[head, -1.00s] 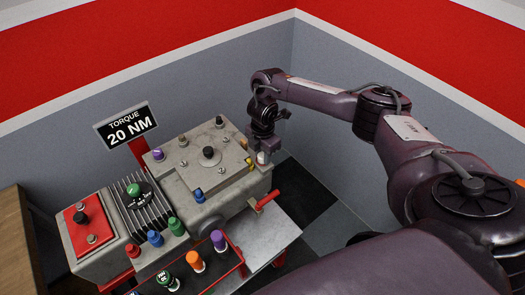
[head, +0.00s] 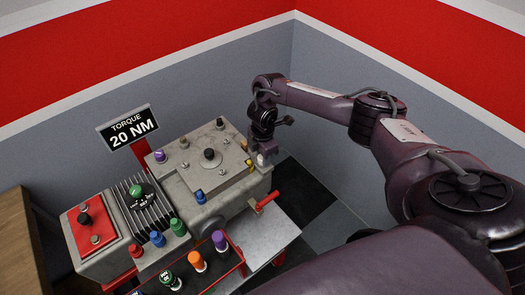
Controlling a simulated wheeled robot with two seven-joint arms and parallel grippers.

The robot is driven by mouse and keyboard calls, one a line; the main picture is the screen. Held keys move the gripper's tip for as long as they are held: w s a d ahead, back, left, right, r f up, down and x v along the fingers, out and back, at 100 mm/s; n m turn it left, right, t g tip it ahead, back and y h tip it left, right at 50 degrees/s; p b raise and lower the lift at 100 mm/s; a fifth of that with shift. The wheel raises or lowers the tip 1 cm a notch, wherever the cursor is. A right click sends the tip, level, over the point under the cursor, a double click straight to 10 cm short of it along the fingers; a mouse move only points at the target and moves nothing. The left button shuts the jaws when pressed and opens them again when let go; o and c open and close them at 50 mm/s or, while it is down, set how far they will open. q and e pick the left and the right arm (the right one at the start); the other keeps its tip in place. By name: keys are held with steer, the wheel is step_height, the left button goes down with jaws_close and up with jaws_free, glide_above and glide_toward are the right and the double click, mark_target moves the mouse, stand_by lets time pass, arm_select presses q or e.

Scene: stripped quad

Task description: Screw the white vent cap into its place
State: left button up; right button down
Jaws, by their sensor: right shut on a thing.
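The white vent cap (head: 261,159) is at the right end of the grey engine block (head: 225,192), low between my gripper's fingers. My right gripper (head: 263,154) comes down from above and is shut on the cap, at the block's far right corner. The fingers hide most of the cap and the spot below it, so I cannot tell whether it sits in a thread. My left gripper is not in view.
Colored caps stand on the block, including a purple one (head: 160,156) and a black one (head: 209,154). A red-railed tray (head: 239,258) holds several more in front. A red handle (head: 268,202) sticks out at the right. A torque sign (head: 128,128) reads 20 NM.

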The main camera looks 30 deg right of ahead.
steer(key=shift+s+m+p, duration=0.15)
steer(key=shift+m+p, duration=0.2)
steer(key=shift+m, duration=0.05)
steer(key=c, duration=1)
jaws_free()
steer(key=shift+r+b, duration=0.3)
steer(key=shift+r, duration=0.1)
step_height(320, 180, up, 4)
steer(key=shift+r+b, duration=0.1)
steer(key=shift+b, duration=0.45)
steer(key=shift+d+r+p, duration=0.1)
steer(key=shift+r+p, duration=0.4)
steer(key=shift+r, duration=0.9)
